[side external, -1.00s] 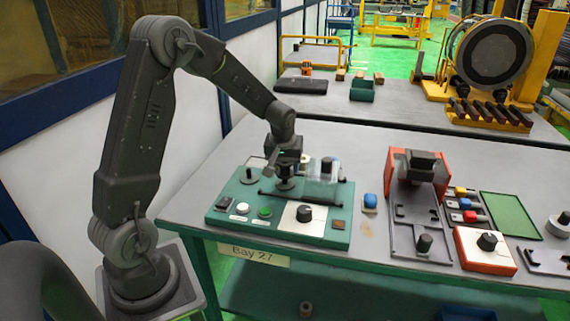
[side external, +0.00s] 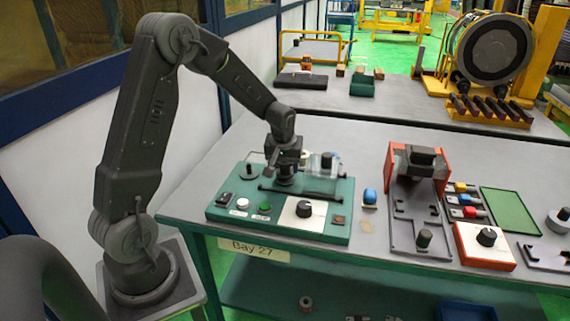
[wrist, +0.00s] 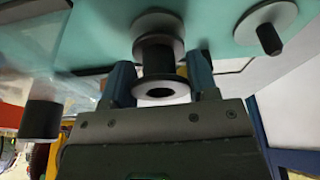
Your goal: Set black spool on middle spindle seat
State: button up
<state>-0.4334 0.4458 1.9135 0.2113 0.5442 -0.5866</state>
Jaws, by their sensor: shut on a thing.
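My gripper (wrist: 160,88) is shut on the black spool (wrist: 160,60), with one blue-grey finger on each side of it. The spool's dark body and the ring-shaped flange with a central hole show in the wrist view. Beyond the spool, a pale disc (wrist: 158,20) on the green board lines up with it, at the middle position. Whether the spool touches that seat is not clear. In the side view my gripper (side external: 286,168) is low over the middle of the green winding board (side external: 225,211), and mostly hides the spool and seat.
A bare spindle with a pale disc (side external: 251,170) stands to the left. A clear-covered post (side external: 325,164) stands to the right, with a dark crossbar beside my gripper. Buttons and a black knob (side external: 304,209) line the board's front.

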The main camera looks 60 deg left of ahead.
jog(key=shift+f, duration=0.6)
dwell(0.3)
jog(key=o, duration=1.2)
jog(key=shift+o, duration=0.2)
jog(key=shift+r, duration=3.55)
